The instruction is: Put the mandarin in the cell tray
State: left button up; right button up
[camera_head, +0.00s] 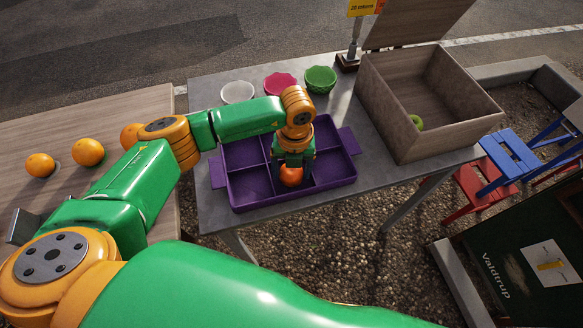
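The purple cell tray (234,154) lies on the grey table, divided into several cells. My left gripper (292,174) points down over the middle of the tray, towards its front side. The orange mandarin (291,177) is between its fingers, which sit close against both sides of it. The mandarin is low, at about the height of the tray walls; I cannot tell whether it touches the cell floor. The gripper and wrist hide part of the tray behind. My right gripper is not in view.
Several oranges, one of them here (88,152), lie on the wooden surface at left. White (237,92), pink (280,83) and green (320,79) bowls stand behind the tray. A wooden crate (397,118) with a green apple (416,122) stands at right.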

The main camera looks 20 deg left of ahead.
aim_at(294, 170)
pick_arm(q)
jog(key=shift+r, duration=0.6)
notch_tip(294, 170, up, 11)
jog(key=b, duration=0.2)
jog(key=shift+d, duration=0.25)
